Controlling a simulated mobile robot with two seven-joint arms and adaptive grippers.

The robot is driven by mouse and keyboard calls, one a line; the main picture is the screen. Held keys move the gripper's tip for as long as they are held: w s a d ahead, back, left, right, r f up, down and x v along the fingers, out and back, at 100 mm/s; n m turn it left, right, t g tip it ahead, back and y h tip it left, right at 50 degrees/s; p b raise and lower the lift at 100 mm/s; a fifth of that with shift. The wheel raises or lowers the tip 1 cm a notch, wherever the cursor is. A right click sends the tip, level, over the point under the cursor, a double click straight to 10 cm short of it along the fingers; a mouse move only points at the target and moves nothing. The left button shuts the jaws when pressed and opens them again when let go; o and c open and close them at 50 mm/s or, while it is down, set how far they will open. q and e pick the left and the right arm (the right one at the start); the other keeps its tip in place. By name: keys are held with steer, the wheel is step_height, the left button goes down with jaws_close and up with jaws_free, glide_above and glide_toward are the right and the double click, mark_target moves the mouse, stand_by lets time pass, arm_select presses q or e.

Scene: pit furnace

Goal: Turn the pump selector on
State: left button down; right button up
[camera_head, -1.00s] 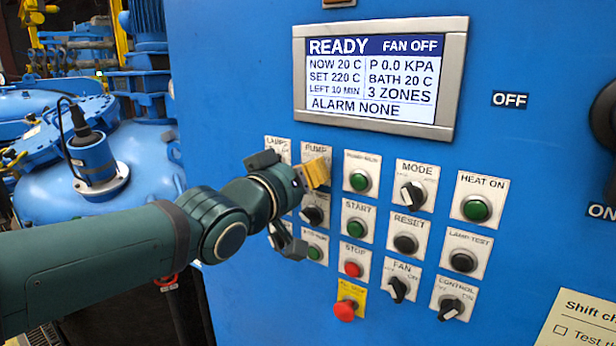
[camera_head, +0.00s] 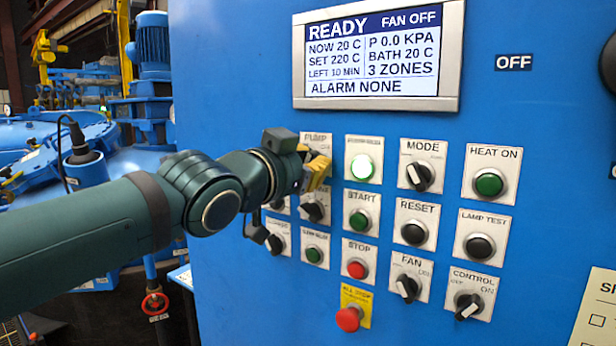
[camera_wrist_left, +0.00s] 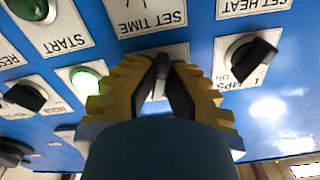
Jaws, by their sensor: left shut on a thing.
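The PUMP plate (camera_head: 316,140) shows in the head view at the upper left of the panel's controls, partly behind my left gripper (camera_head: 318,174). In the left wrist view my left gripper (camera_wrist_left: 163,78) has its yellow fingers shut around the dark pump selector knob (camera_wrist_left: 161,68). The fingers hide most of the knob, so its exact angle is hard to read. The green pump-run lamp (camera_head: 363,168) beside the plate is lit; it also glows in the left wrist view (camera_wrist_left: 86,81). My right gripper is not in view.
The lamps selector (camera_wrist_left: 250,60) is close beside the fingers in the wrist view. The START button (camera_head: 361,220), STOP button (camera_head: 355,269) and red all-stop button (camera_head: 348,318) lie below right. The screen (camera_head: 378,52) reads READY, FAN OFF, ALARM NONE.

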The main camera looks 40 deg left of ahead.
arm_select(q)
steer(key=shift+m+b, duration=0.5)
steer(key=shift+m, duration=0.5)
steer(key=c, duration=1)
jaws_free()
steer(key=shift+w, duration=0.1)
steer(key=s, duration=0.4)
steer(key=s+d, duration=0.1)
steer(key=s, duration=0.7)
steer(key=shift+d, duration=0.15)
